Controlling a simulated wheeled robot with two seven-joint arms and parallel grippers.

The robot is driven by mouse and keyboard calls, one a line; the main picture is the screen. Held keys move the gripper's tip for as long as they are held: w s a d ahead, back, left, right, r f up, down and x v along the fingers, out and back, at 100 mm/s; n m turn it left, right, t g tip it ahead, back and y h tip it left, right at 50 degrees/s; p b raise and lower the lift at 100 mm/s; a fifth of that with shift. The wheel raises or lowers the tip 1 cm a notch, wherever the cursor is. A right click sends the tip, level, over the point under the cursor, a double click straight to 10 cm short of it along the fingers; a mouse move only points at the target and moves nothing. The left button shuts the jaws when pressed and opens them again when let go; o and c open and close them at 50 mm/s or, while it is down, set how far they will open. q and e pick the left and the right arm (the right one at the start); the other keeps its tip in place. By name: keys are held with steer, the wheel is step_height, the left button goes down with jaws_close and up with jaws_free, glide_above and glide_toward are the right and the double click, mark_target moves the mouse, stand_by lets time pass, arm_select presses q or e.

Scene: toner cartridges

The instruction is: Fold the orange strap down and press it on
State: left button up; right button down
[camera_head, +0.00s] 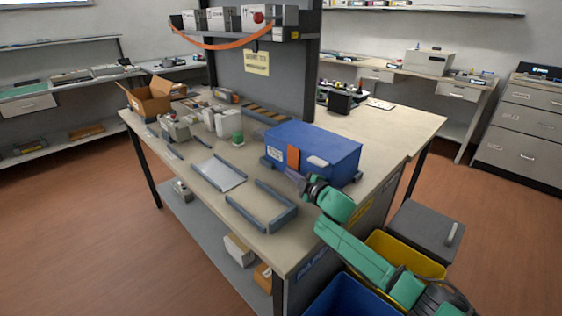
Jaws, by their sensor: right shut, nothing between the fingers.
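A blue box (325,148) stands on the bench at the right, with a pale label and a light-coloured piece on its front. An orange strip (293,157) lies against its front face; I cannot tell whether it is pressed flat. Another orange band (215,46) hangs in a curve from the shelf above. My right gripper (298,182) is shut and empty, just in front of the blue box and below the orange strip. Whether it touches the box is too small to tell. My left gripper is not in view.
A grey U-shaped frame (262,208) and a pale tray (219,172) lie left of my right gripper. An open cardboard box (150,98) stands at the far left. Yellow (402,250) and blue (345,298) bins stand beside the bench. The bench behind the blue box has free room.

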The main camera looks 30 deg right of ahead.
steer(key=shift+s+d, duration=0.1)
steer(key=shift+s, duration=0.45)
steer(key=s, duration=0.4)
steer(key=s+d+r, duration=0.1)
steer(key=s, duration=0.8)
steer(key=shift+s+d+r, duration=0.15)
steer(key=shift+d+r, duration=0.15)
steer(key=shift+r, duration=0.1)
